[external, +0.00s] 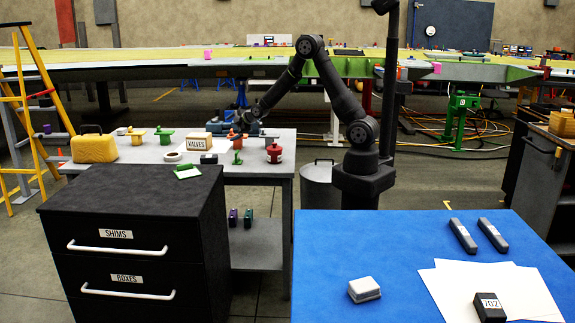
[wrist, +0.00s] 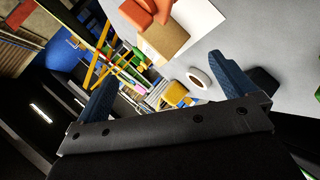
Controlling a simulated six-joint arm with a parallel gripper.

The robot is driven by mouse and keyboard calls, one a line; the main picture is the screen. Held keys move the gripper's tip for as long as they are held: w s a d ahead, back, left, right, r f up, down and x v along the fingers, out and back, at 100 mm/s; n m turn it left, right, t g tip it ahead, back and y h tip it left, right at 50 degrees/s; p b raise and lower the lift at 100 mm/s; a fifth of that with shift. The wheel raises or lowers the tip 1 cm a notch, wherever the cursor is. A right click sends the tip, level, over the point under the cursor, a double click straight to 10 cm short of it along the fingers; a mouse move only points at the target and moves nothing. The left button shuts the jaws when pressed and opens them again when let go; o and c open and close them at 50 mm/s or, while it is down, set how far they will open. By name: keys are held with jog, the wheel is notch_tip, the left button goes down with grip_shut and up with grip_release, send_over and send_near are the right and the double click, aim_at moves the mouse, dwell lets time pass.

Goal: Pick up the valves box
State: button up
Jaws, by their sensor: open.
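The valves box (external: 197,142) is a small tan box with a white "VALVES" label, standing on the grey workbench. What looks like the same tan box (wrist: 166,40) shows in the wrist view, past my fingers near the top, partly behind orange-red parts. My gripper (external: 241,121) is to the right of the box in the external view, above the bench and apart from it. In the wrist view my gripper (wrist: 163,72) has its two blue fingers spread wide with nothing held between them.
A white sheet (external: 222,145) lies around the box. An orange part (external: 235,134), a red canister (external: 274,153), a dark block (external: 209,159) and a white ring (external: 172,157) are close by. A yellow case (external: 94,147) stands at the bench's left.

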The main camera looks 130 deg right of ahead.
jog(key=w+d+r+m+y, duration=0.2)
jog(key=d+m, duration=0.3)
jog(key=d, duration=0.3)
jog(key=m+y, duration=0.4)
jog(key=m, duration=0.1)
send_near(199, 135)
jog(key=x, duration=0.6)
jog(key=shift+w+f, duration=0.1)
jog(key=shift+f, duration=0.25)
jog(key=shift+d+x, duration=0.15)
jog(key=shift+x, duration=1)
jog(key=shift+d+x, duration=0.15)
jog(key=shift+x, duration=1)
jog(key=shift+d+f, duration=0.25)
jog(key=shift+f, duration=0.1)
jog(key=shift+f, duration=0.25)
jog(key=shift+c, duration=0.4)
jog(key=c, duration=0.9)
